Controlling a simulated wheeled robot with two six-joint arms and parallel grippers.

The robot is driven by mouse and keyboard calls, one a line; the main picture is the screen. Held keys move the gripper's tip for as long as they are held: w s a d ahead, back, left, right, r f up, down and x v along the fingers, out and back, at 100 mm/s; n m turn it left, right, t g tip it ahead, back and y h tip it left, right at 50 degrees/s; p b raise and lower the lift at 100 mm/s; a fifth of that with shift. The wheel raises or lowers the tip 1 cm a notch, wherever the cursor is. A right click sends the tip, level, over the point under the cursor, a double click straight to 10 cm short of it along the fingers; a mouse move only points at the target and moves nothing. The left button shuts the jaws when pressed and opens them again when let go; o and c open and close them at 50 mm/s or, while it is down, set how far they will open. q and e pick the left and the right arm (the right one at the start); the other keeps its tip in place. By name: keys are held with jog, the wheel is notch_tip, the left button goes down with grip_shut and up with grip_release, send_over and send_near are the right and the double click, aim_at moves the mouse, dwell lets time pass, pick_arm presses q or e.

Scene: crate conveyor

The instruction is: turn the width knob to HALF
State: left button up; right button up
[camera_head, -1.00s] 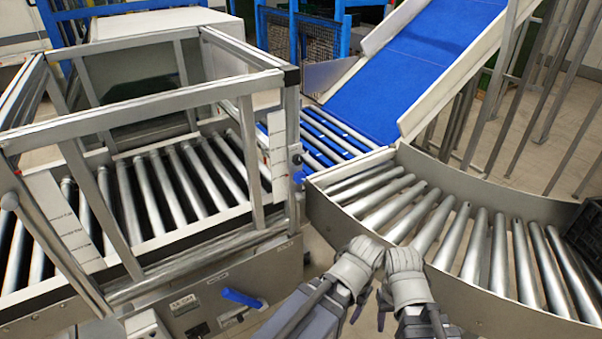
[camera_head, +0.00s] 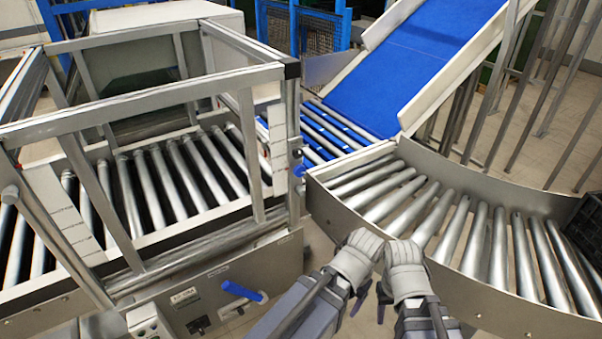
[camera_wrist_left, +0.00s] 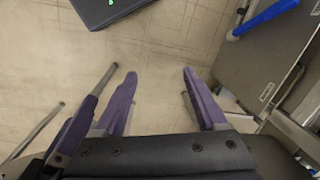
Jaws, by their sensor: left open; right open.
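The width knob cannot be told for certain. The metal crate machine at the left has a front panel (camera_head: 215,285) with a blue lever handle (camera_head: 243,291), small label plates and a small dark fitting (camera_head: 198,325), too small to read. The blue lever also shows at the upper right of the left wrist view (camera_wrist_left: 265,18). My left gripper (camera_wrist_left: 160,80) is open and empty over the floor, its two purple fingers apart, left of the lever in that view. My right gripper (camera_head: 383,302) is mostly hidden under its grey wrist, right of the panel and apart from it.
A curved roller conveyor (camera_head: 335,205) with a metal side wall runs close in front of my arms and to the right. A blue belt ramp (camera_head: 415,62) rises behind it. A dark crate (camera_head: 587,230) sits at the right edge. Tiled floor is open below my left gripper.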

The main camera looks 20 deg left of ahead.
pick_arm(q)
jog(key=shift+o, duration=0.2)
jog(key=w+a+m+t+y+b, duration=0.1)
jog(key=w+a+m+t+y, duration=0.1)
jog(key=w+a, duration=0.3)
jog(key=shift+w+a+m+y+b, duration=0.15)
jog(key=shift+w+m+y+b, duration=0.3)
jog(key=shift+m, duration=0.45)
jog(key=m+t+y+b, duration=0.4)
jog(key=m+t+y, duration=0.55)
jog(key=m, duration=0.95)
send_near(301, 171)
jog(key=shift+y, duration=0.3)
jog(key=shift+f+x, duration=0.1)
jog(key=shift+x, duration=2.05)
jog(key=shift+f+x, duration=0.15)
jog(key=shift+x, duration=2.05)
jog(key=shift+w, duration=0.15)
jog(key=shift+c, duration=0.4)
jog(key=shift+n, duration=0.3)
grip_shut()
